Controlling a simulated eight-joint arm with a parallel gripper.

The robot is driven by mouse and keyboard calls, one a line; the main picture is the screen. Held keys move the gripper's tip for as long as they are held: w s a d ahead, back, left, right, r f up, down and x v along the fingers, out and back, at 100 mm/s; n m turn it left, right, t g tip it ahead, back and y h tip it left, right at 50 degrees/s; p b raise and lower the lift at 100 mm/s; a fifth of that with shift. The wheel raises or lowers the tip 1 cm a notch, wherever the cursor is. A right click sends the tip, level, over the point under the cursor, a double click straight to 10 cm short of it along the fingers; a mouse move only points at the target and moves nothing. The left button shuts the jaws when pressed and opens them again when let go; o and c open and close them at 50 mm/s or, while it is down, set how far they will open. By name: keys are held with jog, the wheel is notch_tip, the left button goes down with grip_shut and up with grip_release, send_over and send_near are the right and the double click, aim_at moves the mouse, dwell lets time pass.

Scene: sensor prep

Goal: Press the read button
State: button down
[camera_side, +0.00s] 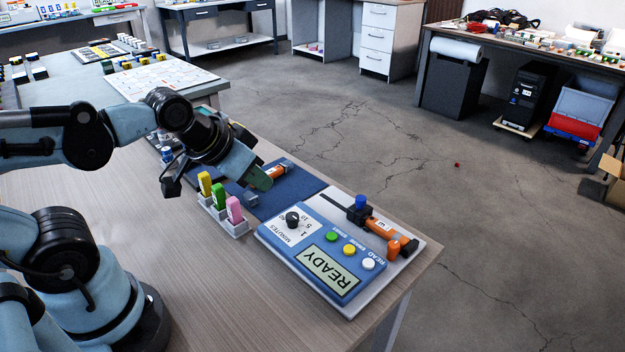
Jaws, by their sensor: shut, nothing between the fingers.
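The blue control box (311,254) lies on a light base plate near the right end of the table. Its display (328,270) shows READY. It has a dial (292,219) marked MINUTES, a green button (331,237), a yellow button (349,250) and a white button (369,264). The READ label is beside the white button. My gripper (262,184) is shut and empty. It is over the dark blue mat, up and left of the box and apart from the buttons. Its fingertips are partly hard to make out.
A white rack (238,231) with yellow, green and pink pieces stands left of the box. An orange cylinder (277,171) lies on the dark blue mat (298,188). An orange and black device with a blue knob (361,202) sits behind the box. The table's front left is clear.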

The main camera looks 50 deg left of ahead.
dwell(0.8)
jog(key=m+t+h, duration=0.1)
jog(key=m+h, duration=0.3)
jog(key=m, duration=1)
send_over(364, 265)
jog(key=shift+f, duration=0.15)
jog(key=shift+f, duration=4.25)
jog(key=shift+f, duration=0.2)
jog(key=shift+f, duration=0.25)
